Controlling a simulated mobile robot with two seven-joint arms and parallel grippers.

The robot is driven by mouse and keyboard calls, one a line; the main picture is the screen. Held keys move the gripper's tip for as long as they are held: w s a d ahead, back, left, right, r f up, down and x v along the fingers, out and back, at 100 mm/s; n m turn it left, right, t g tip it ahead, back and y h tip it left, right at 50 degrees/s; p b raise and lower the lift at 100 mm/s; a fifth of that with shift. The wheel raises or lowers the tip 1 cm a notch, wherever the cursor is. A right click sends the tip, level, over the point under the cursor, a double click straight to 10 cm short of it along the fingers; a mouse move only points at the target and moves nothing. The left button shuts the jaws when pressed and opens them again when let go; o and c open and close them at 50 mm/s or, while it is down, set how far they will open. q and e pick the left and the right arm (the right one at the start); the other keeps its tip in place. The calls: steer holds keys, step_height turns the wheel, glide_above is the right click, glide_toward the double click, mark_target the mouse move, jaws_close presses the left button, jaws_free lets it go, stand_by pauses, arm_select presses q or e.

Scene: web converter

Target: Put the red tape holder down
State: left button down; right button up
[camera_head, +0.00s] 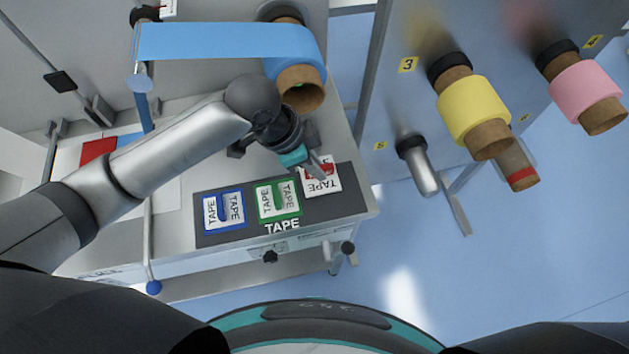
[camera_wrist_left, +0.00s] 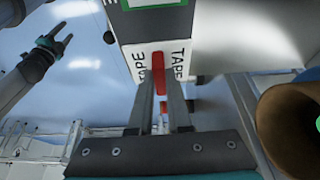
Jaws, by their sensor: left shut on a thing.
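My left gripper (camera_head: 310,168) points down at the right end of the dark tape board (camera_head: 240,232). In the left wrist view its fingers (camera_wrist_left: 160,92) are shut on the red tape holder (camera_wrist_left: 158,72). The holder is over a white place marked TAPE (camera_wrist_left: 138,62); I cannot tell if it touches it. In the head view the red tape holder (camera_head: 323,168) shows partly behind the fingers. My right gripper (camera_wrist_left: 52,45) shows at the left of the left wrist view, open and empty, away from the board.
A green-framed tape place (camera_head: 278,213) and a blue-framed one (camera_head: 207,224) lie to the left on the board. A blue roll (camera_head: 300,65) stands close behind my left gripper. Yellow (camera_head: 468,108) and pink (camera_head: 580,88) rolls hang on the machine at the right.

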mark_target(316, 183)
arm_select(q)
step_height(316, 183, down, 2)
steer(key=shift+f, duration=0.1)
steer(key=shift+f+b, duration=0.45)
steer(key=shift+f, duration=1.75)
steer(key=shift+f, duration=0.15)
steer(key=c, duration=0.9)
jaws_free()
steer(key=shift+o, duration=0.2)
steer(key=p+v, duration=0.2)
steer(key=v, duration=1)
steer(key=shift+d, duration=0.1)
